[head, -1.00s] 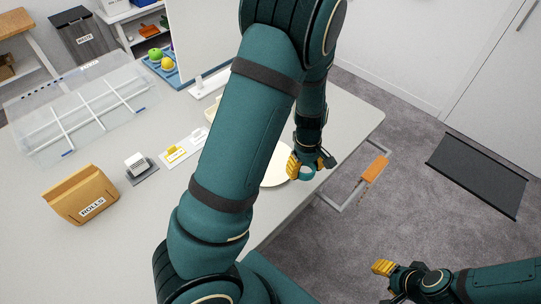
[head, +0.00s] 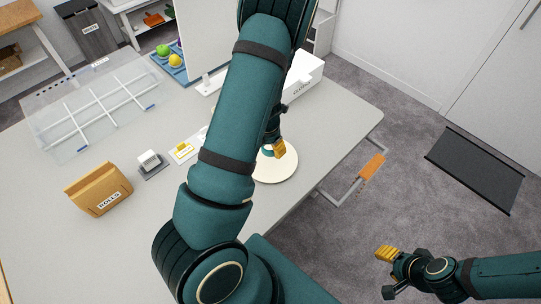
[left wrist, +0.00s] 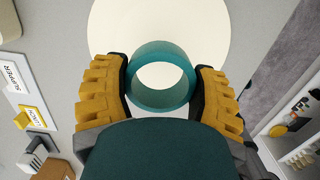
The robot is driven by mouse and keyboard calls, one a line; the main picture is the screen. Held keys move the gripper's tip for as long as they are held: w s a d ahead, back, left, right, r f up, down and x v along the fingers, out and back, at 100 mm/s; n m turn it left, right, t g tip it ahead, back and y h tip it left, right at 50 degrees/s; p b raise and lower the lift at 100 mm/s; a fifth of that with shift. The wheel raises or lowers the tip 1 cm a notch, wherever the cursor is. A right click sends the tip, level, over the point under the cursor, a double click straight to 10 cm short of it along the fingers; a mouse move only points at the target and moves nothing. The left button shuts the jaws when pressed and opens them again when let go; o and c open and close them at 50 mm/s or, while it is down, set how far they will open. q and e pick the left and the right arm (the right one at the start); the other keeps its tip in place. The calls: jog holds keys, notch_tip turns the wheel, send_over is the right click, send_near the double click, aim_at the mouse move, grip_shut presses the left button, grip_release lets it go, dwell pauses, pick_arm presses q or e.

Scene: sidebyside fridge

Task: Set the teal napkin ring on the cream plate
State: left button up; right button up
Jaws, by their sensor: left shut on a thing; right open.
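The teal napkin ring (left wrist: 160,76) is held between the yellow-padded fingers of my left gripper (left wrist: 160,88) in the left wrist view. In that view the ring shows in front of the cream plate (left wrist: 160,25), and how far above the plate it is I cannot tell. In the head view the plate (head: 278,170) lies on the table near its right edge, partly hidden by my left arm. My left gripper (head: 272,150) is over the plate's far part there, with the teal ring partly visible. My right gripper (head: 385,270) is open and empty, off the table at lower right.
A clear divided tray (head: 90,108) is at the left, a white box (head: 302,75) at the back. An orange item (head: 371,166) is beside the table edge.

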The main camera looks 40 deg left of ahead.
aim_at(271, 159)
pick_arm(q)
jog(key=shift+f+b, duration=1)
jog(key=shift+f, duration=1.9)
jog(key=shift+f, duration=0.1)
jog(key=o, duration=1)
